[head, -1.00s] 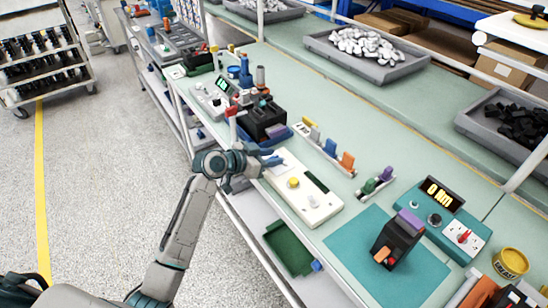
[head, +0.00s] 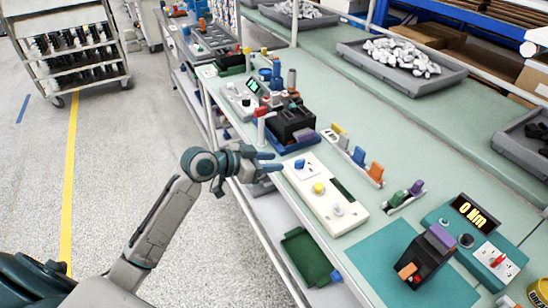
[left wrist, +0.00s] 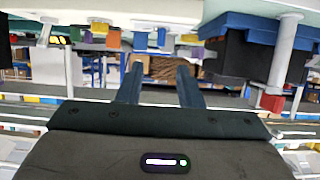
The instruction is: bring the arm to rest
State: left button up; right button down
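My left gripper (head: 277,161) is at the near edge of the bench, just left of a cream panel (head: 325,212). Its two blue fingers are apart with nothing between them. The left wrist view shows the same open left gripper (left wrist: 160,82), with bench items in the background above it. The panel carries a blue button (head: 300,163), a yellow knob (head: 318,187) and a pale knob. A black breaker (head: 424,262) with orange and purple parts stands on a teal mat (head: 372,248). My right gripper is not in view.
A teal tester (head: 473,240) reading "0 Nm" stands right of the mat. A black device on a blue base (head: 294,128) sits beyond the gripper. A green tray (head: 306,256) lies on the lower shelf. The floor left of the bench is clear up to a rack (head: 75,60).

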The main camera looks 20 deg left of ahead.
pick_arm(q)
jog(key=s+d+f+n+g+y, duration=0.2)
jog(key=s+f+g+y, duration=0.15)
jog(key=s+f, duration=0.95)
jog(key=s+a+f+n+g+y, duration=0.2)
jog(key=s+y, duration=0.1)
jog(key=s, duration=0.7)
jog(key=s+a+f+n+g+y, duration=0.2)
jog(key=s+n+y, duration=0.1)
jog(key=s, duration=0.6)
notch_tip(320, 180, down, 30)
jog(key=a, duration=0.3)
jog(key=s+a+f+g, duration=0.1)
jog(key=s+f+g, duration=0.1)
jog(key=s+f, duration=1.5)
jog(key=shift+s+f, duration=0.4)
jog(key=shift+f, duration=0.35)
jog(key=shift+h, duration=0.25)
